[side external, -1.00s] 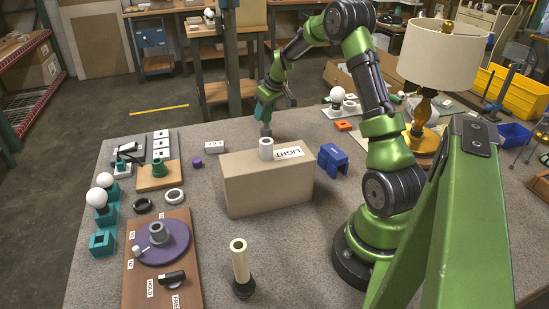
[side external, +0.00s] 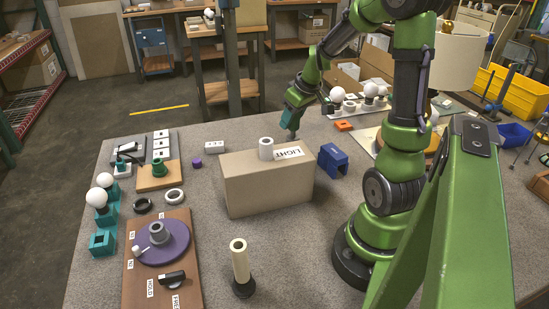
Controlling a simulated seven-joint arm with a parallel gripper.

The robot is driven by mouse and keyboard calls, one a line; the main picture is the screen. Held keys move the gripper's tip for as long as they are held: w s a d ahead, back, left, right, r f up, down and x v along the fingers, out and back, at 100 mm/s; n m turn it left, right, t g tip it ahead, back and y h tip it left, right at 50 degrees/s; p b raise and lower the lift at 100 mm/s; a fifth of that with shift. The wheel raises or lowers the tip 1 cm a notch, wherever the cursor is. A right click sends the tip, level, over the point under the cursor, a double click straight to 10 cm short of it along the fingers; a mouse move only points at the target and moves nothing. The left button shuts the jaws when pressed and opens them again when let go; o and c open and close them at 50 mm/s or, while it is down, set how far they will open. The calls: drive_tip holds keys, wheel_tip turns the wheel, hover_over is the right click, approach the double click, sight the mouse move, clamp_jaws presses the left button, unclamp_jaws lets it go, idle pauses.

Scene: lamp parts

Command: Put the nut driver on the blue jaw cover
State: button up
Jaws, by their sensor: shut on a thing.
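The blue jaw cover (side external: 333,160) stands on the grey table, just right of the cardboard box. It looks like a block with an arched opening. My gripper (side external: 291,126) points down behind the box, to the left of and farther back than the jaw cover, apart from it. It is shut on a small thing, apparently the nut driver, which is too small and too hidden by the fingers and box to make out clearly. Nothing is seen lying on the jaw cover.
The cardboard box (side external: 266,182) marked LIGHT, with a white ring on top, stands in front of my gripper. A cream tube on a black base (side external: 241,268) stands in front. An orange block (side external: 343,126) and white bulbs lie behind the jaw cover. A table lamp (side external: 450,60) stands at right.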

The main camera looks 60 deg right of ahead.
drive_tip(key=s+d+r+m+h, duration=0.1)
drive_tip(key=s+d+r+m, duration=0.3)
drive_tip(key=s+r, duration=0.5)
drive_tip(key=shift+m+g+h, duration=0.3)
drive_tip(key=shift+m+h, duration=0.2)
drive_tip(key=shift+m, duration=0.1)
drive_tip(key=shift+s+a+f, duration=0.15)
drive_tip(key=shift+s+f, duration=0.35)
drive_tip(key=shift+f, duration=0.95)
drive_tip(key=shift+s+a+f, duration=0.2)
drive_tip(key=shift+s+f, duration=0.35)
drive_tip(key=shift+f, duration=0.85)
drive_tip(key=shift+s+a+f, duration=0.15)
drive_tip(key=shift+s+f, duration=0.35)
drive_tip(key=shift+f, duration=0.95)
drive_tip(key=shift+f, duration=0.2)
drive_tip(key=o, duration=1.1)
